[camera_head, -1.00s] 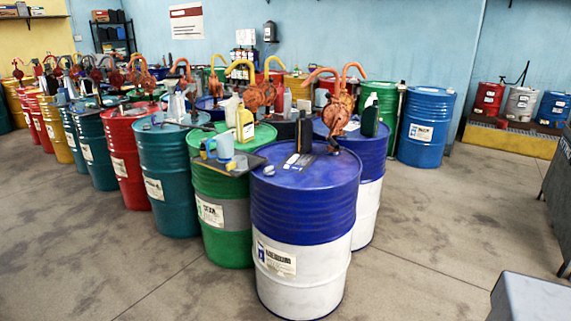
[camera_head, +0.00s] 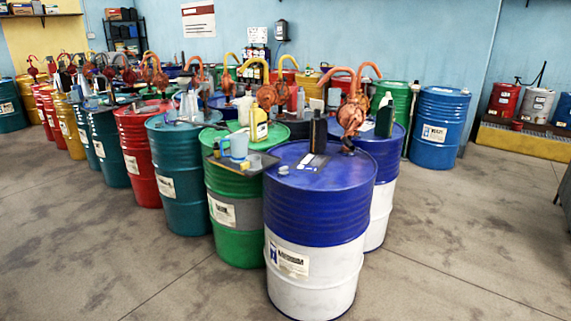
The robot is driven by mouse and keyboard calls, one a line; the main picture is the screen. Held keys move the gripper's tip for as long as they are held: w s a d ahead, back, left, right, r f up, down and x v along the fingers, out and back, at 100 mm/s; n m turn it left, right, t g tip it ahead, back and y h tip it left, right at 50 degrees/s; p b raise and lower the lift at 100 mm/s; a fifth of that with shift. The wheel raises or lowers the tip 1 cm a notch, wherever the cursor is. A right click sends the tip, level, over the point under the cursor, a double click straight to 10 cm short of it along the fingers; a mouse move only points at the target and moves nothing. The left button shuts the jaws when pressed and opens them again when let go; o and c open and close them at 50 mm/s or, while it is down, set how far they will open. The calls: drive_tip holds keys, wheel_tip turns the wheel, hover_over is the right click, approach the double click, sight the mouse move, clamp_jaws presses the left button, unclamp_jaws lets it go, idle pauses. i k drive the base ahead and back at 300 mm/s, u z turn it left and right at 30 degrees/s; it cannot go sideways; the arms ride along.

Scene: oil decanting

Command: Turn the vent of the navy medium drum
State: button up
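A navy-over-white drum (camera_head: 318,215) stands upright at the front of the group, with a white label (camera_head: 290,262) on its side that seems to read "MEDIUM". On its navy top are a dark bottle (camera_head: 318,132), a flat dark sheet or tray with light pieces, and a small pale round piece (camera_head: 283,170) near the front left rim. I cannot tell whether that piece is the vent. An orange-brown hand pump (camera_head: 351,115) rises at the back of the top. A second navy-and-white drum (camera_head: 376,205) stands close behind to the right. My gripper is not in view.
A green drum (camera_head: 236,245) with a tray holding a blue jug (camera_head: 238,146) stands close on the left. Teal (camera_head: 181,190) and red drums continue the row. A blue drum (camera_head: 438,130) stands back right. Floor is clear in front and to the right.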

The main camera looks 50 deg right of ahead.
sight(282, 170)
drive_tip(key=u, duration=0.05)
drive_tip(key=i, duration=1)
drive_tip(key=z, duration=0.05)
